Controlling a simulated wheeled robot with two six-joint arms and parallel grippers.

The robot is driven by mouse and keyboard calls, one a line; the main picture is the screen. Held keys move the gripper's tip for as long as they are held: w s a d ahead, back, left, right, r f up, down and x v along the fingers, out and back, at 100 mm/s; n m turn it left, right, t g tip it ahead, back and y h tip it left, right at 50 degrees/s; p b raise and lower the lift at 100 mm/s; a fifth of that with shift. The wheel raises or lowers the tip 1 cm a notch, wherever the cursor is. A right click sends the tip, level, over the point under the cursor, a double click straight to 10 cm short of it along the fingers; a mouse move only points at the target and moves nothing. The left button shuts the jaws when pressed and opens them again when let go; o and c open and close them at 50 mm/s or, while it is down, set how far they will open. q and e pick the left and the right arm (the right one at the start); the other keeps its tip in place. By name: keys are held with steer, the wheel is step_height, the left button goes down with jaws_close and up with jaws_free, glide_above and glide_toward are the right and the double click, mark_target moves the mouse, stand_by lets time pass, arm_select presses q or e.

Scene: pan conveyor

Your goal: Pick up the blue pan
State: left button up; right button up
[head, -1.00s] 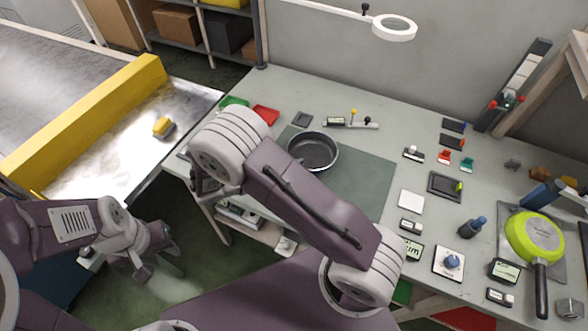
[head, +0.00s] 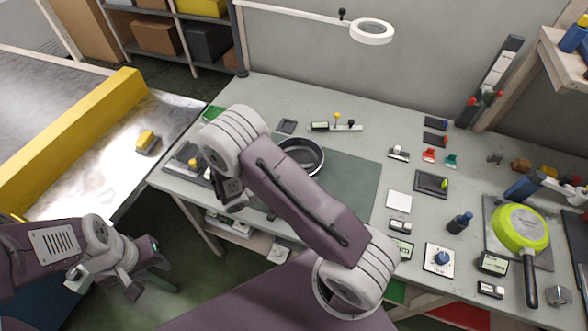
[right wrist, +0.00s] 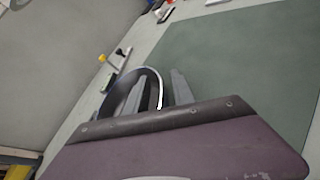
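A round dark pan (head: 318,160) is at the green mat's left part in the head view, its left side hidden behind my right arm. It looks black-grey rather than blue, and its handle is not visible. In the right wrist view its curved rim (right wrist: 118,88) is close to my right gripper (right wrist: 158,95). The two grey fingers stand apart, with the rim appearing to run between them. I cannot tell whether they touch it. My right fingertips are hidden in the head view. My left gripper (head: 142,268) hangs empty and open off the table, at the lower left.
A lime-green pan (head: 520,228) with a black handle sits at the table's right. Small devices and a white pad (head: 398,202) lie between. The green mat (head: 348,195) is bare right of the dark pan. A conveyor with a yellow rail (head: 75,140) is at left.

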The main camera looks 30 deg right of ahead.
steer(key=shift+a, duration=0.1)
jaws_close()
stand_by(1.2)
